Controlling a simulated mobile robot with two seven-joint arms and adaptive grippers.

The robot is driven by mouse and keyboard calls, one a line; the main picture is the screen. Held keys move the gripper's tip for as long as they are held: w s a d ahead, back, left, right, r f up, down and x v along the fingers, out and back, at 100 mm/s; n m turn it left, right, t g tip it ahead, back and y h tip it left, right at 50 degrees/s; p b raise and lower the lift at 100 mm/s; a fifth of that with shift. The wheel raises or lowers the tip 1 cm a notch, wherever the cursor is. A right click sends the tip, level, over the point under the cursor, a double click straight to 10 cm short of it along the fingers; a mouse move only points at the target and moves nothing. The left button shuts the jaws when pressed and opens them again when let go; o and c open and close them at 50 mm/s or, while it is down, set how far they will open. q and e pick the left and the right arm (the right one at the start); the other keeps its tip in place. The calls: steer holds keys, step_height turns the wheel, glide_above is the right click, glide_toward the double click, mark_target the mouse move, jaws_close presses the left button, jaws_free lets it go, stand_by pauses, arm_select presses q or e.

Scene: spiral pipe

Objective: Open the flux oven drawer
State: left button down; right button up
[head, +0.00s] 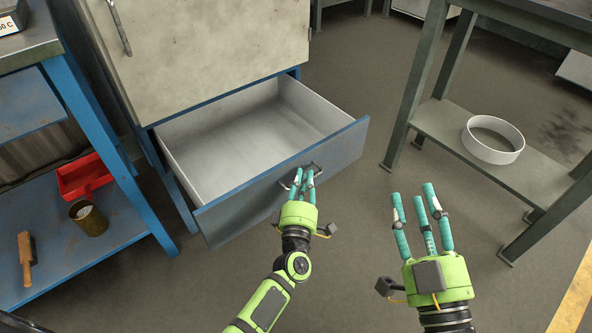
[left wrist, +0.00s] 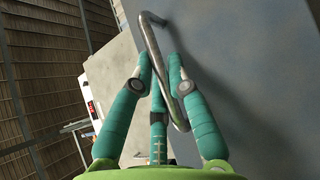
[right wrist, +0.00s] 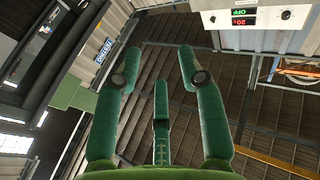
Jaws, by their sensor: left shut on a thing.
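The flux oven drawer (head: 285,183) is pulled well out below the beige oven body (head: 205,45). Its grey tray inside is empty, and its front panel is blue-grey. In the left wrist view the fingers (left wrist: 162,70) close around the handle bar. My right gripper (head: 421,205) is to the right of the drawer, open and empty, above the floor. In the right wrist view its fingers (right wrist: 160,65) are spread apart with nothing between them.
The floor between is clear.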

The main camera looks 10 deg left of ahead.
arm_select(q)
steer(key=shift+s+d, duration=0.4)
steer(key=shift+d, duration=0.1)
arm_select(e)
steer(key=shift+d+f+g, duration=0.3)
steer(key=shift+f+g, duration=0.1)
steer(key=shift+f, duration=0.25)
arm_select(q)
steer(key=c, duration=1.5)
jaws_free()
steer(key=shift+o, duration=0.2)
steer(key=s+d+f, duration=0.1)
steer(key=s, duration=1.1)
steer(key=shift+d+f, duration=0.2)
steer(key=shift+f, duration=0.15)
steer(key=shift+w, duration=0.1)
